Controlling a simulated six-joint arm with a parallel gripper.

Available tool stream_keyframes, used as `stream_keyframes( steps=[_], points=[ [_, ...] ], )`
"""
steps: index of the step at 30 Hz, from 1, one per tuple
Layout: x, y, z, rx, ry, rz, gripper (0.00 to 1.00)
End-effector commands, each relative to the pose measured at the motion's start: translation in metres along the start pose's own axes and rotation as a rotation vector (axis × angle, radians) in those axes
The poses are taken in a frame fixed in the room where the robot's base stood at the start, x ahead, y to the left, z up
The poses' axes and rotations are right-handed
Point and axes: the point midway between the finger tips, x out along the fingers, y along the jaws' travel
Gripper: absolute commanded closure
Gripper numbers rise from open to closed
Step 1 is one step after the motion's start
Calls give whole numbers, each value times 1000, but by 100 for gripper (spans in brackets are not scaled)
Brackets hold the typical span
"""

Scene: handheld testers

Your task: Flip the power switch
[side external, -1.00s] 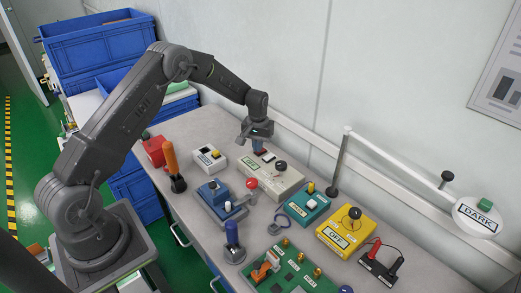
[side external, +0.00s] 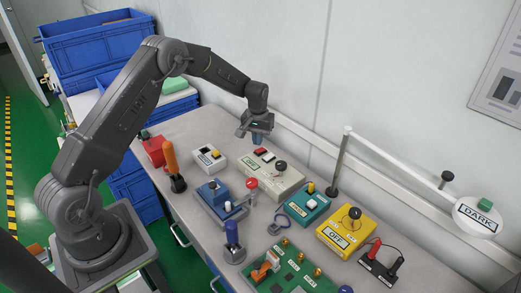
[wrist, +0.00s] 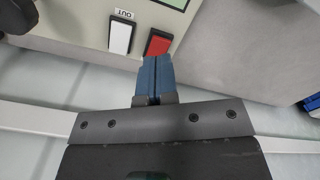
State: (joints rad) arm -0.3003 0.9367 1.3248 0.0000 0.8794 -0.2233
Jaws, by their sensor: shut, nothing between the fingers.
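A beige box (side external: 273,180) with a small sign, a black knob (side external: 281,166), a red rocker switch (side external: 261,151) and a white rocker switch (side external: 268,157) sits near the wall. In the wrist view the red switch (wrist: 158,43) is beside the white switch (wrist: 121,36), which is labelled OUT.
A lamp post (side external: 339,165) rises to the right. The wall is close behind.

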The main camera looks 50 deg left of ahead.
Motion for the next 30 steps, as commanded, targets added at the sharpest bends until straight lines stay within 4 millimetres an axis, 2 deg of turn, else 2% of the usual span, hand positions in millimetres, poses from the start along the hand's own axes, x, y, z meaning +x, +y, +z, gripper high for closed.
stream_keyframes(
  steps=[12, 26, 28, 30],
  points=[
    [-32, 0, 0, 0, 1, 0, 100],
    [-40, 1, 1, 3, 3, 1, 100],
    [-51, 3, 5, 13, 13, 3, 100],
    [-72, 8, 13, 33, 34, 8, 100]
  ],
)
